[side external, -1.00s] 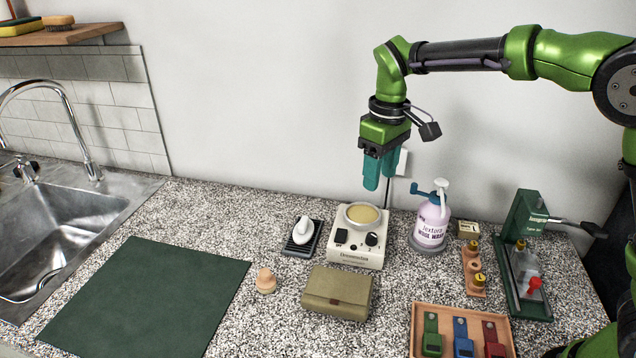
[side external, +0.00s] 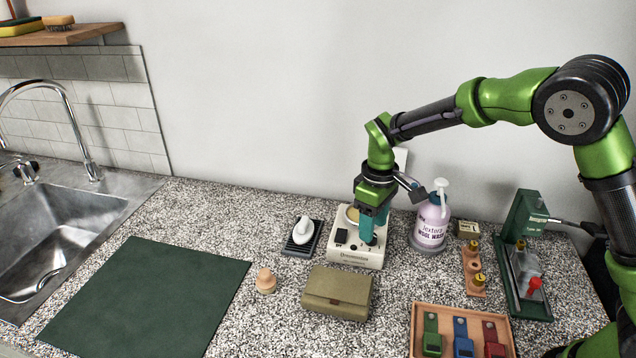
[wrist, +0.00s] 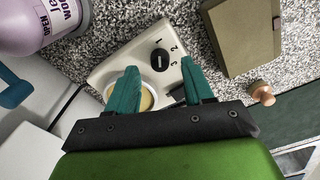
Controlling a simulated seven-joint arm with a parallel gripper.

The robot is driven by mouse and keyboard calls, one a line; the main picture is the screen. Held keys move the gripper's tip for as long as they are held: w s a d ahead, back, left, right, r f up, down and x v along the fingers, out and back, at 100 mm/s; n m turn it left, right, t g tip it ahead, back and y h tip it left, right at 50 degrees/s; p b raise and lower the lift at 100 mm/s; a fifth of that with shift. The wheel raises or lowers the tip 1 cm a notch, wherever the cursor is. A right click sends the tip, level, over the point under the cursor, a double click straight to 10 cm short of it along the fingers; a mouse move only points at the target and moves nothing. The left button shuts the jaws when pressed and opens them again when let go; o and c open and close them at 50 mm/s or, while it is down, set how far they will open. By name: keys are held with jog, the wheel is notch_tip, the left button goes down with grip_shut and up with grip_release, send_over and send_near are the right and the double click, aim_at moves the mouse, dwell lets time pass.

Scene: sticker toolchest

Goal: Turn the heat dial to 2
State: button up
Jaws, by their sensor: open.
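The heat dial (wrist: 159,60) is a black knob on a cream heater unit (side external: 355,256), with printed numbers 1, 2 and 3 beside it in the wrist view. A pale mark shows on the knob, but which number it points to is unclear. My gripper (side external: 369,242), with teal fingers, is down over the front right of the heater and hides the dial in the side view. In the wrist view my gripper (wrist: 158,66) is open, one finger on each side of the dial, with visible gaps. Contact is not visible.
A round dish (side external: 352,213) sits on the heater, near my fingers, and a black switch (side external: 341,236) is left of the dial. A pump bottle (side external: 431,222) stands close on the right.

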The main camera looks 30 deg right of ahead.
jog(key=shift+f, duration=1.2)
grip_shut()
jog(key=shift+m, duration=0.4)
jog(key=m, duration=1.1)
